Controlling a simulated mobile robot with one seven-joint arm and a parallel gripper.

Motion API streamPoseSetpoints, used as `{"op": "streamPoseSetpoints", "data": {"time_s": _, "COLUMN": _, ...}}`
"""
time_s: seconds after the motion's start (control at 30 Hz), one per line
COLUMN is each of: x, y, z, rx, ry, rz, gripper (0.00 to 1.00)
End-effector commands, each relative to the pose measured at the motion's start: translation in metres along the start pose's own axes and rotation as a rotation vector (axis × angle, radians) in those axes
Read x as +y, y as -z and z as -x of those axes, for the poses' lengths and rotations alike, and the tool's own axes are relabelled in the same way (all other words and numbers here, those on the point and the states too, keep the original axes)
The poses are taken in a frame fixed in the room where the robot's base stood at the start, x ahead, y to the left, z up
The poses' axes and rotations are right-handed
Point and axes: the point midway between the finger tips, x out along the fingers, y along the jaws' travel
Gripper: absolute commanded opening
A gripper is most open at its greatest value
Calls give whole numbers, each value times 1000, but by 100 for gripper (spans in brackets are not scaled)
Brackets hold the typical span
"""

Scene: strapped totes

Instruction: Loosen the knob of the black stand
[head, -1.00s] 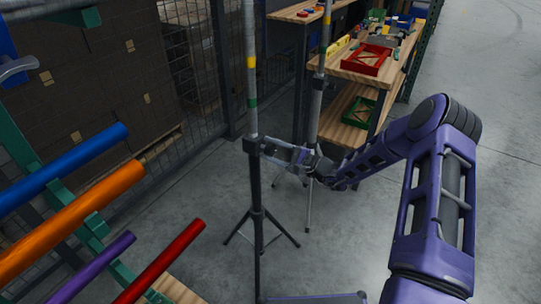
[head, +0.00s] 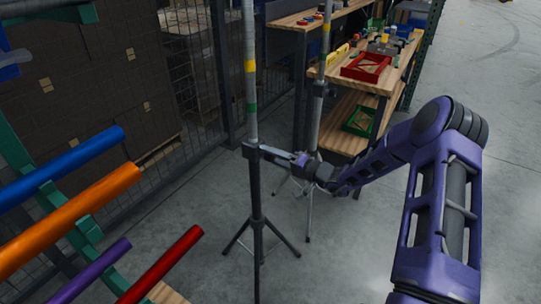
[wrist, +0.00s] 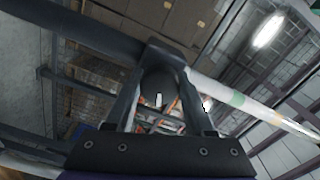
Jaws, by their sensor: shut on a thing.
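The black stand (head: 256,185) rises on tripod legs in the middle of the head view. A grey pole with yellow and green bands comes out of its top collar. My gripper (head: 272,155) reaches in from the right at that collar. In the wrist view the dark round knob (wrist: 158,82), with a small white mark, sits between the fingers of my gripper (wrist: 165,78), which is shut on it. The stand's tube (wrist: 90,32) and the pale pole cross behind. In the head view the knob is hidden by the fingers.
A second, grey stand (head: 315,120) stands close behind my gripper. A rack with blue, orange (head: 75,215), purple and red tubes is at the left. A wooden shelf (head: 378,78) with a red crate (head: 366,67) is behind. The floor at right is open.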

Motion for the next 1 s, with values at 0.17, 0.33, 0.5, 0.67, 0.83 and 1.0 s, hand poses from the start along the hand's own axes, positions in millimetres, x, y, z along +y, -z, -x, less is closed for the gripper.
{"op": "streamPoseSetpoints", "data": {"time_s": 0.17, "x": 1, "y": 0, "z": 1, "rx": 1, "ry": -2, "rz": 166, "gripper": 0}}
{"op": "streamPoseSetpoints", "data": {"time_s": 0.33, "x": 1, "y": 0, "z": 1, "rx": 1, "ry": -3, "rz": 327, "gripper": 0}}
{"op": "streamPoseSetpoints", "data": {"time_s": 0.5, "x": 0, "y": 0, "z": 1, "rx": 1, "ry": -3, "rz": 486, "gripper": 0}}
{"op": "streamPoseSetpoints", "data": {"time_s": 0.67, "x": 0, "y": 0, "z": 1, "rx": 0, "ry": -3, "rz": 622, "gripper": 0}}
{"op": "streamPoseSetpoints", "data": {"time_s": 0.83, "x": 0, "y": 0, "z": 1, "rx": 0, "ry": -2, "rz": 742, "gripper": 0}}
{"op": "streamPoseSetpoints", "data": {"time_s": 1.0, "x": 0, "y": 0, "z": 1, "rx": 1, "ry": -2, "rz": 828, "gripper": 0}}
